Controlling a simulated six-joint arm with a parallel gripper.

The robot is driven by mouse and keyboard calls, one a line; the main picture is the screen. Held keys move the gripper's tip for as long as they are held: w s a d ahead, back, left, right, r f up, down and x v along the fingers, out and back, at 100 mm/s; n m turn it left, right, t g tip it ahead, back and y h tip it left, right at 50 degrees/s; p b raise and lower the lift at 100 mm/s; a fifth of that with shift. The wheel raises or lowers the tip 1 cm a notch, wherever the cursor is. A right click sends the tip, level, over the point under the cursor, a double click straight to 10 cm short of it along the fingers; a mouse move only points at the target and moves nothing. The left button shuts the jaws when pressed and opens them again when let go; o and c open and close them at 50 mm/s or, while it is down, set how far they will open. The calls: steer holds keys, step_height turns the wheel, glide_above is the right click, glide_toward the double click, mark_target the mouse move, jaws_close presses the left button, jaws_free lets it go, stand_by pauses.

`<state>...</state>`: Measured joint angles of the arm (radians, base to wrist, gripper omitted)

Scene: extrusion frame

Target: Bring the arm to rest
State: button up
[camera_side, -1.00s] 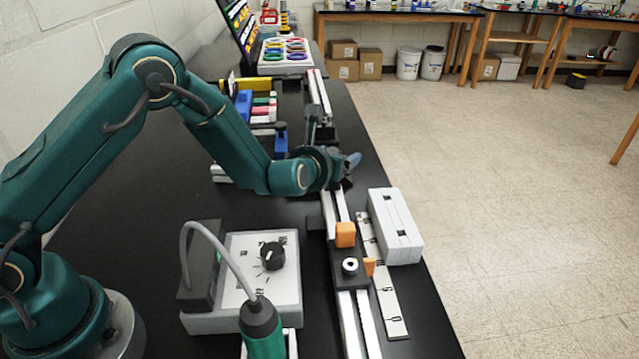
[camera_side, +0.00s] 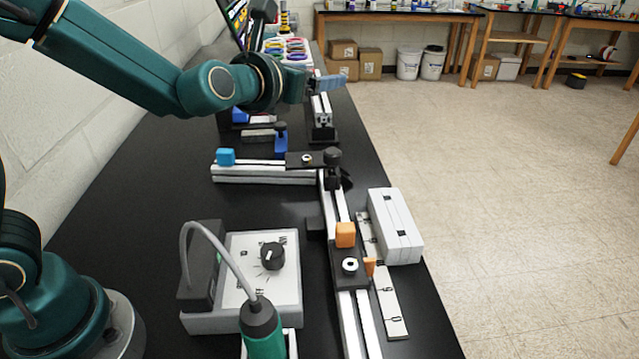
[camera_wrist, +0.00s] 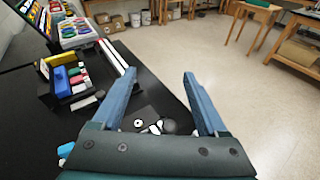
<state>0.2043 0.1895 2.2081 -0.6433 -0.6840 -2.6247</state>
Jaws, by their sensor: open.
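My gripper (camera_side: 330,83) is raised above the far part of the black bench in the side view. In the wrist view its two blue fingers (camera_wrist: 161,76) stand wide apart with nothing between them. My arm reaches in from the left, clear of the bench top. Below it lies the extrusion frame: a long silver rail (camera_side: 346,312) runs toward the camera, and a cross rail (camera_side: 262,173) with a blue end block (camera_side: 226,156) meets it near a black knob (camera_side: 332,157). An orange block (camera_side: 345,234) sits on the long rail.
A grey control box (camera_side: 262,300) with a dial and a green-handled tool (camera_side: 262,330) stand at the front. A white block (camera_side: 396,226) and a ruler strip (camera_side: 388,300) lie right of the rail. Colored bins (camera_wrist: 72,78) stand at the far left. The floor on the right is open.

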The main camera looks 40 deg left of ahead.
steer(key=s+d+r+m+g+h, duration=0.1)
steer(key=s+m+h, duration=0.1)
steer(key=s+m, duration=0.65)
steer(key=s+d+r+m+g+h, duration=0.15)
steer(key=s+m, duration=0.35)
steer(key=m, duration=0.6)
steer(key=s+a+f+m+g, duration=0.1)
steer(key=s+f+m+g, duration=0.2)
steer(key=m, duration=0.6)
steer(key=s+a+f+m+g, duration=0.1)
steer(key=s+f+m+g, duration=0.3)
steer(key=s+f+m, duration=0.3)
steer(key=s+m, duration=0.1)
steer(key=s, duration=0.2)
steer(key=shift+s+a+f+m, duration=0.15)
steer(key=shift+m, duration=0.2)
